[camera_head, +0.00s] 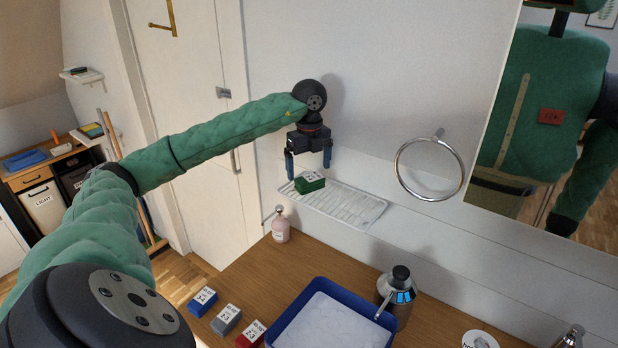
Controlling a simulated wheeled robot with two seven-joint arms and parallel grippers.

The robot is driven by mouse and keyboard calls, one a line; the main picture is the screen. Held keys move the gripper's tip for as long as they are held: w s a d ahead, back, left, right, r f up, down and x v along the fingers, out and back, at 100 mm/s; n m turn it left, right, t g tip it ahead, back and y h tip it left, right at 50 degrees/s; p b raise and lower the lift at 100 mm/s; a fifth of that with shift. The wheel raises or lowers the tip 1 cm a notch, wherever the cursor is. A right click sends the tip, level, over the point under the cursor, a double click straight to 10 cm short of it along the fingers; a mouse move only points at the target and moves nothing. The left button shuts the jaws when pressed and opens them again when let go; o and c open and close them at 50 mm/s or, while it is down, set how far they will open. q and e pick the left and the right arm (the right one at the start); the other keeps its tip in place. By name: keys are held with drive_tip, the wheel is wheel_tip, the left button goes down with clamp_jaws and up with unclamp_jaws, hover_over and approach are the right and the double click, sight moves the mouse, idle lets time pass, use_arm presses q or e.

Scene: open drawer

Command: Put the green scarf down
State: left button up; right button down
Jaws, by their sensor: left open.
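The green scarf (309,183) shows as a small folded green block with a white label. It lies on the left end of the white slatted rack (345,206) on the wall. My left gripper (308,168) is open and points down just above the scarf, with one blue finger on each side of it in the picture. I cannot tell whether the fingers touch the scarf. My right gripper is out of view.
Blue (202,302), grey (226,320) and red (250,334) labelled blocks lie on the wooden counter beside a blue tub (284,322) of white suds. A pink bottle (280,229) and a metal bottle (398,293) stand there. A towel ring (402,180) and mirror are right.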

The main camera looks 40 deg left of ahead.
sight(309, 177)
use_arm(q)
wheel_tip(309, 177, up, 4)
drive_tip(key=shift+r+b, duration=0.1)
drive_tip(key=shift+b, duration=0.8)
drive_tip(key=shift+r+b, duration=0.35)
drive_tip(key=shift+r, duration=1.8)
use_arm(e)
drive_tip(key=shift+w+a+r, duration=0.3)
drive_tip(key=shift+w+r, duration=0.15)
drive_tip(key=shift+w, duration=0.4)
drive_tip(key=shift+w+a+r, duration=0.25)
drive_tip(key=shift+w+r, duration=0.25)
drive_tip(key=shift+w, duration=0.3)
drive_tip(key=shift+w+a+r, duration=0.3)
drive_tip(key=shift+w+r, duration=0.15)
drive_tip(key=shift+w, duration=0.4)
